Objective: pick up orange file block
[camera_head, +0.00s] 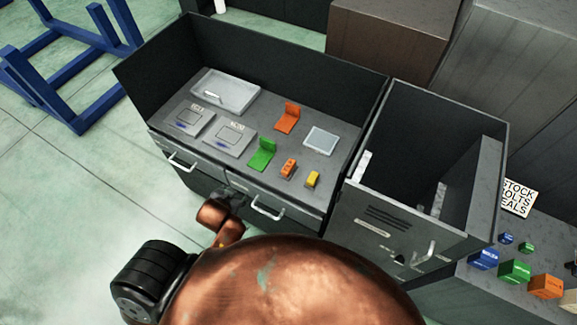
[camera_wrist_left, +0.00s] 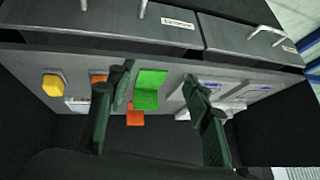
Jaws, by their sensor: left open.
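Two orange pieces lie on the grey worktop, and I cannot tell which is the file block. One is an L-shaped orange piece (camera_head: 288,117) behind a similar green piece (camera_head: 263,153); the other is a small orange block (camera_head: 289,168) with dark spots, beside a yellow block (camera_head: 313,179). My left gripper (camera_head: 232,196) is at the worktop's front edge, apart from them. In the left wrist view its open fingers (camera_wrist_left: 157,78) frame the green piece (camera_wrist_left: 150,88) and the L-shaped orange piece (camera_wrist_left: 136,116); the left finger partly hides the small orange block (camera_wrist_left: 98,79). My right gripper is out of view.
Dark raised walls enclose the worktop's back and sides. A light tray (camera_head: 225,92), two labelled plates (camera_head: 230,138) and a pale square dish (camera_head: 321,140) lie there. An open dark bin (camera_head: 400,215) adjoins on the right. Drawer handles (camera_head: 268,212) stick out in front.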

